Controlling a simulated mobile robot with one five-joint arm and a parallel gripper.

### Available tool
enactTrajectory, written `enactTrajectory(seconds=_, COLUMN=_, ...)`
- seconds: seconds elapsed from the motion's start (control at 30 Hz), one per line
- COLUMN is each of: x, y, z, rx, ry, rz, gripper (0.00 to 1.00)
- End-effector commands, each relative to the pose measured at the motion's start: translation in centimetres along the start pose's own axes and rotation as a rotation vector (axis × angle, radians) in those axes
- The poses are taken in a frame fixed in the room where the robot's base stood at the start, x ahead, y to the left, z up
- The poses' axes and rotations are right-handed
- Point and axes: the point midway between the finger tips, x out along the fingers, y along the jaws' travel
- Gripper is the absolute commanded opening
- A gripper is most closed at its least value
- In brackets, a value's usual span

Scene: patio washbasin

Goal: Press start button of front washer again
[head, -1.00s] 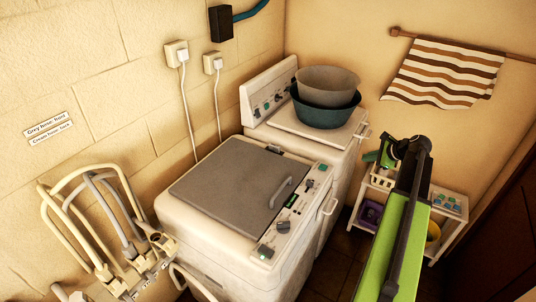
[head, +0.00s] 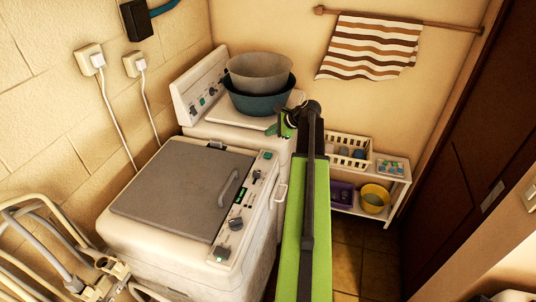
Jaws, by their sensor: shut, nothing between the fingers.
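The front washer (head: 120,232) is the nearer white machine, with a closed grey lid (head: 182,190). Its control strip (head: 232,225) runs along the lid's right side. I cannot read which is start. My gripper (head: 278,126) is shut and empty, small in the picture, at the end of my green arm. It appears right of and beyond the strip, in front of the rear washer, apart from the buttons.
The rear washer (head: 214,131) bears two stacked basins (head: 258,104). A white shelf (head: 398,196) with a basket and yellow bucket stands at the back right. Floor (head: 375,270) shows clear right of my arm.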

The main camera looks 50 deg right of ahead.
Motion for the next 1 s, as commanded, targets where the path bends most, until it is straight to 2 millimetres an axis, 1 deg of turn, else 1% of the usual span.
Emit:
enactTrajectory(seconds=0.17, x=1.6, y=1.1, z=-0.8, rx=-0.002, ry=-0.002, rz=0.002, gripper=0.00)
enactTrajectory(seconds=0.5, x=5.2, y=3.7, z=-3.3, rx=-0.003, ry=-0.003, rz=0.002, gripper=0.00)
enactTrajectory(seconds=0.6, x=6.0, y=4.2, z=-3.8, rx=-0.003, ry=-0.003, rz=0.002, gripper=0.00)
enactTrajectory(seconds=0.73, x=6.3, y=4.5, z=-4.0, rx=-0.004, ry=-0.003, rz=0.003, gripper=0.00)
enactTrajectory(seconds=1.0, x=6.2, y=4.4, z=-3.9, rx=-0.004, ry=-0.003, rz=0.003, gripper=0.00)
